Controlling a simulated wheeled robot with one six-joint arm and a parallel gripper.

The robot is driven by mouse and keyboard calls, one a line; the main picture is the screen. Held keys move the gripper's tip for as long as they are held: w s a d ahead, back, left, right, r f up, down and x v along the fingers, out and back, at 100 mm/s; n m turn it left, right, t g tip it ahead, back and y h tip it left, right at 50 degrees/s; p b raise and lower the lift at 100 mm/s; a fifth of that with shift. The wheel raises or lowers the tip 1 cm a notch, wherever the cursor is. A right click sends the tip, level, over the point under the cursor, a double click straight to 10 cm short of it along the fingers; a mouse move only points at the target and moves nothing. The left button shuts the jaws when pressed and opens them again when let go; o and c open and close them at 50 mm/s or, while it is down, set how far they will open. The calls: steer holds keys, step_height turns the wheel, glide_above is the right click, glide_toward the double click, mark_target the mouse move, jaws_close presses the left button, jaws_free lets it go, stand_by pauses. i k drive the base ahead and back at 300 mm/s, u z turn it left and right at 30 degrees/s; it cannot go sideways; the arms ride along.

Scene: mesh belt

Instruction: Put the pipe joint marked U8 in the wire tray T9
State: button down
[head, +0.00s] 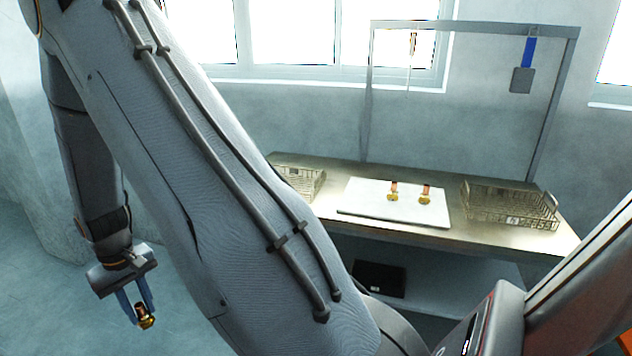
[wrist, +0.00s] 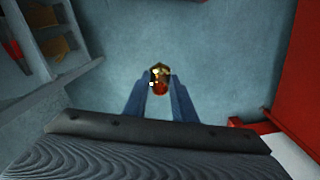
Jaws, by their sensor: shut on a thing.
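My gripper (head: 140,312) is at the lower left in the head view, over the floor and well away from the bench. It is shut on a brass and copper pipe joint (head: 147,322), which also shows between the fingertips in the wrist view (wrist: 159,79). No mark on this joint is readable. Two similar pipe joints (head: 393,191) and (head: 425,194) stand on a white board on the bench; their marks are too small to read. A wire tray (head: 510,210) is on the bench's right end. Another wire tray (head: 300,181) is at the left end, partly hidden by my arm. Their labels are not readable.
The white board (head: 360,205) lies mid-bench (head: 450,237). A metal frame (head: 470,25) rises behind, with a blue-handled tool (head: 525,65) hanging from it. A dark flat object (head: 378,278) lies on the shelf below. A red surface (wrist: 305,70) is at right in the wrist view.

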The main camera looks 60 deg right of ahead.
mark_target(506, 200)
steer(key=u, duration=0.15)
steer(key=k, duration=1.9)
steer(key=z, duration=2.35)
steer(key=i, duration=0.15)
steer(key=u, duration=0.15)
